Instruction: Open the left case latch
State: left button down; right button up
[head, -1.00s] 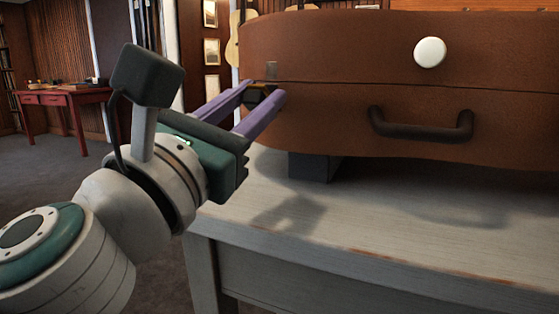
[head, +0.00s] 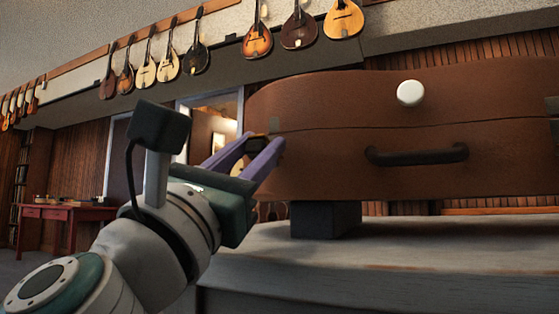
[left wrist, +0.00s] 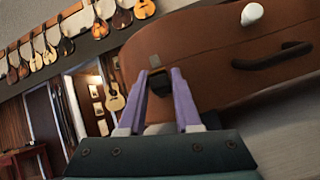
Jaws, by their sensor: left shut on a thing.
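The brown case (head: 340,155) lies closed, with a dark handle (head: 415,155) and a round white knob (head: 410,93) on its front. The left latch (head: 257,142) is a small dark piece at the seam near the case's left end. My left gripper (head: 262,141) has its two purple fingers on either side of this latch and is shut on it. The left wrist view also shows the dark latch (left wrist: 160,83) between the fingers, partly hidden by them. Whether the latch is raised cannot be told. A dark piece (head: 552,106) shows at the right edge. My right gripper is out of view.
The case rests on a dark block (head: 325,219) on a grey wooden table (head: 400,275). A red table (head: 70,213) stands at the far left. Several mandolin-like instruments (head: 195,58) hang on the wall. The tabletop in front of the case looks clear.

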pick_arm(q)
jog(key=c, duration=0.7)
grip_release()
jog(key=shift+c, duration=0.2)
jog(key=b+v, duration=0.3)
jog(key=v, duration=0.7)
